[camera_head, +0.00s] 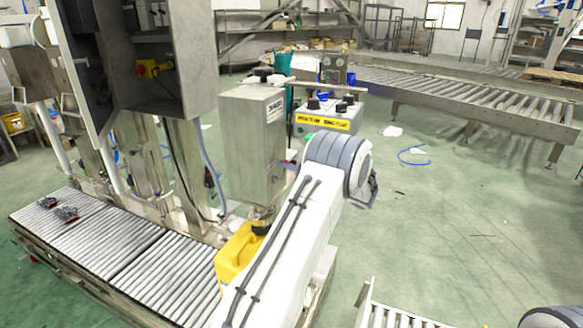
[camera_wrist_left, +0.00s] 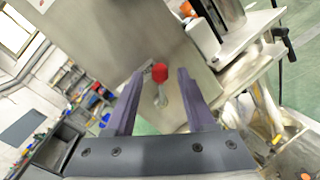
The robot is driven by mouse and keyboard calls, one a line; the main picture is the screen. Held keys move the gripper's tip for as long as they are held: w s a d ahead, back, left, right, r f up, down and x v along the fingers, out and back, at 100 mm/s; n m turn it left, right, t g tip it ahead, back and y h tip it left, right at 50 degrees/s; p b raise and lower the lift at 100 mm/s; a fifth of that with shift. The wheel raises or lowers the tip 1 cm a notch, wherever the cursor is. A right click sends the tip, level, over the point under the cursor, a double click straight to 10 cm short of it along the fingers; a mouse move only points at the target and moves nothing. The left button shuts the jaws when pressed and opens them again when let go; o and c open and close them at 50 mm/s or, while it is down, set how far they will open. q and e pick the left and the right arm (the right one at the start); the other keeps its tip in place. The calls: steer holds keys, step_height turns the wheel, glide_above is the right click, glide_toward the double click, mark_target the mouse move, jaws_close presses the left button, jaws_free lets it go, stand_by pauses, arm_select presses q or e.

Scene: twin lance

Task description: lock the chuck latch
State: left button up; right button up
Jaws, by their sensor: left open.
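In the head view only a purple bit of the left gripper (camera_head: 287,164) shows beside the steel housing (camera_head: 256,140); the arm hides the rest. My right gripper is not in view.
A yellow container (camera_head: 232,256) stands under the steel housing on a roller conveyor (camera_head: 110,238). A control box (camera_head: 325,118) with black knobs stands behind my left arm. Another roller conveyor (camera_head: 470,88) runs along the back right. The green floor between is mostly clear.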

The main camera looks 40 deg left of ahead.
arm_select(q)
steer(key=shift+a, duration=0.1)
jaws_close()
steer(key=shift+s+f, duration=0.1)
steer(key=n+b, duration=0.1)
steer(key=n, duration=0.1)
steer(key=s+n+b, duration=0.1)
steer(key=n+b, duration=0.1)
steer(key=s+n+y+b, duration=0.1)
steer(key=shift+d+n+b, duration=0.3)
steer(key=shift+n+b, duration=0.1)
steer(key=n+b, duration=0.1)
steer(key=s+n+g+b, duration=0.1)
steer(key=n+b, duration=0.1)
steer(key=n+y+b, duration=0.1)
steer(key=n, duration=0.1)
steer(key=shift+s+d+f+g, duration=0.1)
steer(key=shift+s+d+g, duration=0.1)
steer(key=shift+s+g, duration=0.2)
steer(key=shift+s+d+f+n+g+b, duration=0.1)
steer(key=shift+s+n+g+b, duration=0.15)
steer(key=shift+n+b, duration=0.45)
steer(key=shift+s+d+f+n+g+b, duration=0.1)
steer(key=shift+s+n+g+b, duration=0.1)
steer(key=shift+n+b, duration=0.55)
steer(key=shift+s+n+g+b, duration=0.15)
steer(key=shift+n+g+b, duration=0.2)
steer(key=shift+n, duration=0.6)
